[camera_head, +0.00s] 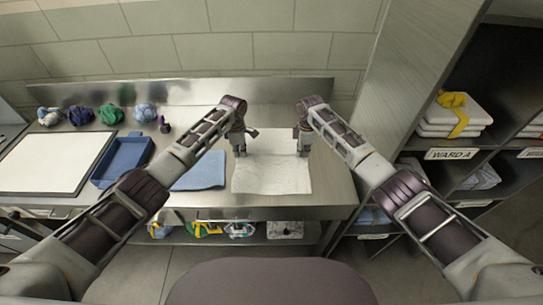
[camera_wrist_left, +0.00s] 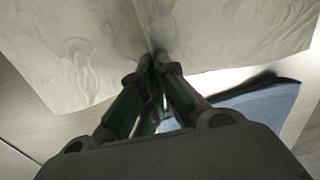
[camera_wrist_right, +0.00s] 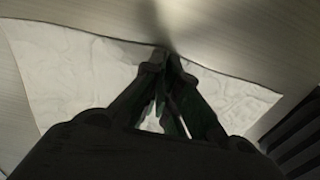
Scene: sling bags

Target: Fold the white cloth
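The white cloth (camera_head: 272,180) lies on the metal table, mostly flat with faint wrinkles. My left gripper (camera_head: 239,153) is at its far left part in the head view. In the left wrist view, its fingers (camera_wrist_left: 158,60) are closed together at the cloth's edge, and a crease runs away from the pinch across the cloth (camera_wrist_left: 80,60). My right gripper (camera_head: 303,153) is at the far right part. In the right wrist view, its fingertips (camera_wrist_right: 168,54) are together on the edge of the cloth (camera_wrist_right: 80,75), which peaks there. The bit between the fingertips is hidden.
A folded blue cloth (camera_head: 200,172) lies just left of the white cloth. Further left are a blue tray (camera_head: 122,160), a white board (camera_head: 55,162) and several bundled cloths (camera_head: 110,113). Shelves with white folded items (camera_head: 455,112) stand at right. The table behind the grippers is clear.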

